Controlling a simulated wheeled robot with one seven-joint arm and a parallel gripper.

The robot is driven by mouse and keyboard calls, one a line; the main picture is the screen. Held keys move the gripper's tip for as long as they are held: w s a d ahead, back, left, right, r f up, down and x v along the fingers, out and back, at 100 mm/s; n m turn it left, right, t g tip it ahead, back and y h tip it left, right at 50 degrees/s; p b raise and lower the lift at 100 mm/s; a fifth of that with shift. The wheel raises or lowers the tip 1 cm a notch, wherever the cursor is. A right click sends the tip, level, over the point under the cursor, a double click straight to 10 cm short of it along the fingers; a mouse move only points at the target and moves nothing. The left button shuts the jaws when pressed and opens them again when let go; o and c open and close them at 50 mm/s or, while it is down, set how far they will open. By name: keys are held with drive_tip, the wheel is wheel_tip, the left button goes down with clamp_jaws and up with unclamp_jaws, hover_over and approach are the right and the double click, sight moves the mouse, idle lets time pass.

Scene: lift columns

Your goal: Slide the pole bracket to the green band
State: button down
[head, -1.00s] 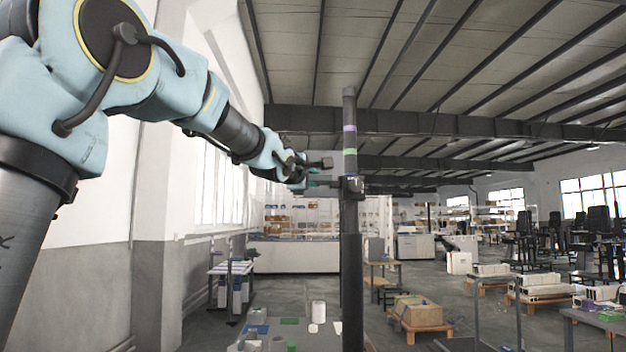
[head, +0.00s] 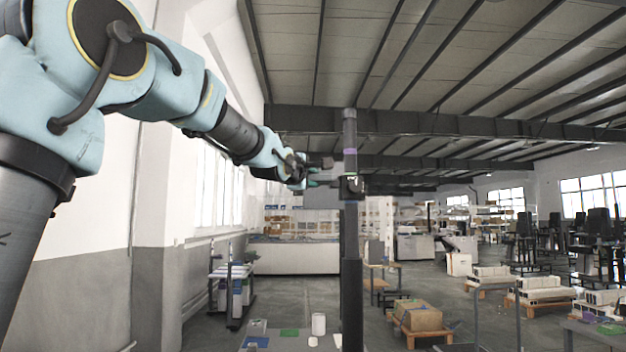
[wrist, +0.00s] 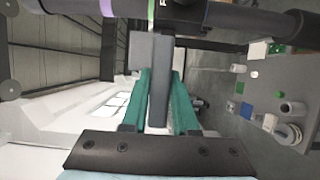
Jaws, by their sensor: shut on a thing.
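The upright pole (head: 350,130) stands ahead, dark and thin at the top, thicker below. A purple band (head: 350,151) shows on its upper part. The dark pole bracket (head: 352,187) sits around the pole below it. In the wrist view the pole lies sideways, with the purple band (wrist: 107,8) at left and the green band (wrist: 151,9) right beside the bracket (wrist: 178,12). My gripper (head: 328,183) reaches in from the left. In the wrist view its green fingers (wrist: 163,85) are shut on the bracket's grey handle plate (wrist: 160,75).
A low table (head: 265,326) with small items and a white cylinder (head: 318,324) stands near the pole's foot. A pallet with a carton (head: 418,318) is to the right. A wall is close on the left. The air around the bracket looks clear.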

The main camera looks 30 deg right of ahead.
drive_tip(key=shift+r, duration=0.25)
drive_tip(key=c, duration=0.7)
unclamp_jaws()
drive_tip(key=shift+f, duration=0.15)
drive_tip(key=shift+a, duration=0.15)
drive_tip(key=p+v, duration=0.1)
drive_tip(key=v, duration=0.9)
drive_tip(key=shift+s+a, duration=0.2)
drive_tip(key=shift+s, duration=0.05)
